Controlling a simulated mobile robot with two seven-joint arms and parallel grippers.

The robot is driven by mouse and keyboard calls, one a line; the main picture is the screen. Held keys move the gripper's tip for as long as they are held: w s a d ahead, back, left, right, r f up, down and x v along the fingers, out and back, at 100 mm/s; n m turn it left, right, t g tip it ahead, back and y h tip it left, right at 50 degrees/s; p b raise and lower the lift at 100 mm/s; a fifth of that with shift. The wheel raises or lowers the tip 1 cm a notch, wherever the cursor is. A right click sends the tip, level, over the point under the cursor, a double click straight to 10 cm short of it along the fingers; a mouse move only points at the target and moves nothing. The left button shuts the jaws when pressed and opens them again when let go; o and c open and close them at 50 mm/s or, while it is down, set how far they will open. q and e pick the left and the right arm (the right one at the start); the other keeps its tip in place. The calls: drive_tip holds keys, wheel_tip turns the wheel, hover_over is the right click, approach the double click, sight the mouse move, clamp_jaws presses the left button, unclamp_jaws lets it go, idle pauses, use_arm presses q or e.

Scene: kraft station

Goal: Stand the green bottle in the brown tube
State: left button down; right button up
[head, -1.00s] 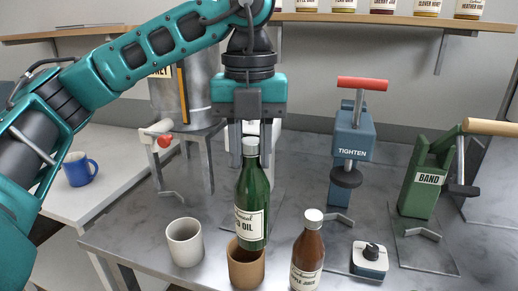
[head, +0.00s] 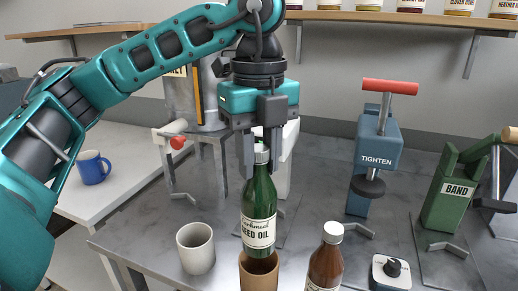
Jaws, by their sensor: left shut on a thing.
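The green bottle (head: 259,205) has a white cap and a cream label. It is upright over the brown tube (head: 258,277). My left gripper (head: 259,150) is above the bottle and shut on its neck and cap. The bottle's lower end is hidden behind the front rim of the brown tube, so its base looks to be inside the mouth; how deep I cannot tell. The tube's lower part is cut off by the frame's bottom edge. My right gripper is not in view.
A pale cup-like tube (head: 196,248) stands left of the brown one, and a brown bottle (head: 325,260) stands close on the right. A small dial box (head: 391,272), blue TIGHTEN press (head: 377,160) and green BAND tool (head: 450,195) are farther right. A blue mug (head: 93,167) is at left.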

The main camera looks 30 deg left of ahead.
sight(259, 194)
use_arm(q)
drive_tip(key=shift+f+b, duration=1.95)
drive_tip(key=shift+f, duration=0.7)
drive_tip(key=shift+f+b, duration=0.65)
drive_tip(key=shift+f, duration=0.05)
drive_tip(key=shift+f+b, duration=0.5)
drive_tip(key=shift+f, duration=0.15)
drive_tip(key=shift+f+b, duration=0.8)
drive_tip(key=shift+f, duration=0.2)
drive_tip(key=shift+c, duration=0.8)
unclamp_jaws()
drive_tip(key=shift+r, duration=0.25)
